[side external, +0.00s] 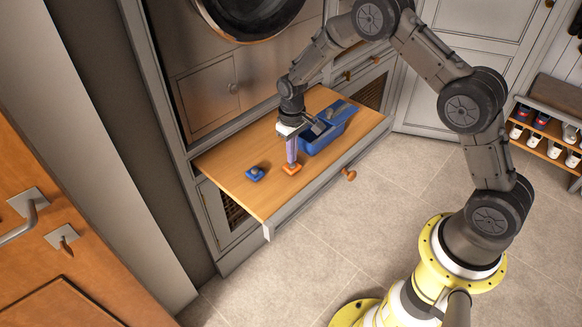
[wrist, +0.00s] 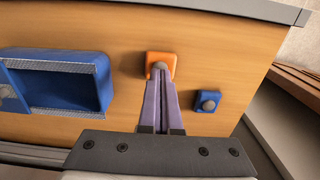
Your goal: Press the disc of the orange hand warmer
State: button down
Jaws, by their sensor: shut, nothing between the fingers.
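The orange hand warmer (wrist: 161,60) is a small orange square block with a grey disc (wrist: 160,67) on it. It lies on the wooden pull-out board, and it also shows in the side external view (side external: 292,169). My gripper (wrist: 161,80) is shut and empty, with its purple fingers pointing down at the disc. In the side external view the fingertips (side external: 292,163) are right over the warmer. The fingertips cover part of the disc, and I cannot tell whether they touch it.
A blue block with a grey disc (wrist: 208,102) lies close by on the board; it also shows in the side external view (side external: 255,174). A blue tray (wrist: 102,80) stands on the other side. The board (side external: 225,160) is otherwise mostly bare, with a grey front edge (side external: 325,185).

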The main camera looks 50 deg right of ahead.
jog(key=shift+f, duration=0.8)
dwell(0.5)
jog(key=shift+r, duration=3.55)
